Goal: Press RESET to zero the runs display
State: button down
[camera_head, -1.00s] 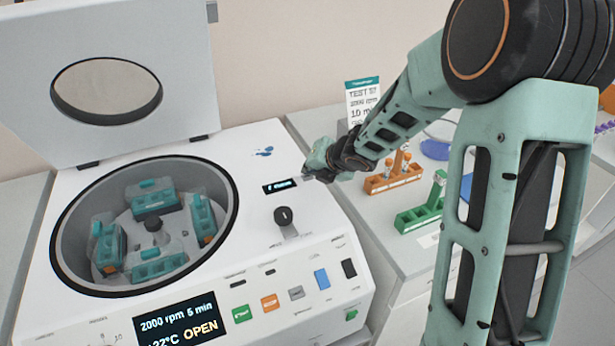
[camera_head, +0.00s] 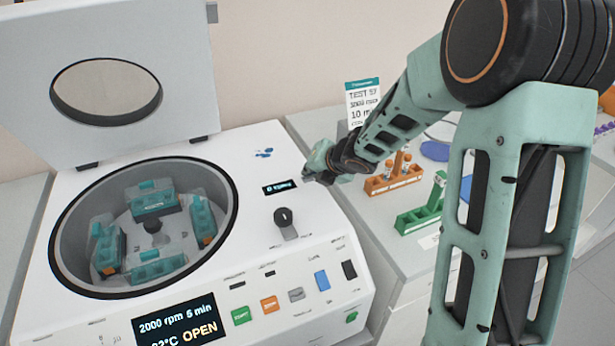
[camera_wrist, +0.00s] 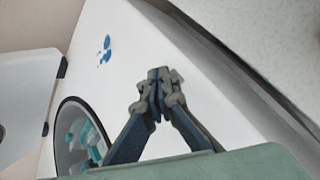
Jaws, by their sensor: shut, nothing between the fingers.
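The small black runs display (camera_head: 280,186) is set in the white top of the centrifuge (camera_head: 262,232), right of the open bowl. Its blurred text seems to read 0 runs. My gripper (camera_head: 307,174) is shut and empty, its tips low at the right end of the display; I cannot tell whether they touch the surface. No button labelled RESET can be made out; the spot under the fingertips is hidden. In the wrist view my shut fingers (camera_wrist: 160,76) point over the white top, and the display does not show.
The centrifuge lid (camera_head: 105,80) stands open behind the bowl. A black knob (camera_head: 284,217) sits in front of the display. Green and orange buttons (camera_head: 269,304) line the front panel. An orange rack (camera_head: 395,180) and a green rack (camera_head: 425,208) stand on the right bench.

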aim_at(310, 179)
jog(key=shift+r+p, duration=0.5)
jog(key=shift+r, duration=0.2)
notch_tip(310, 179, up, 5)
jog(key=p, duration=0.5)
jog(key=shift+d, duration=0.15)
dwell(0.4)
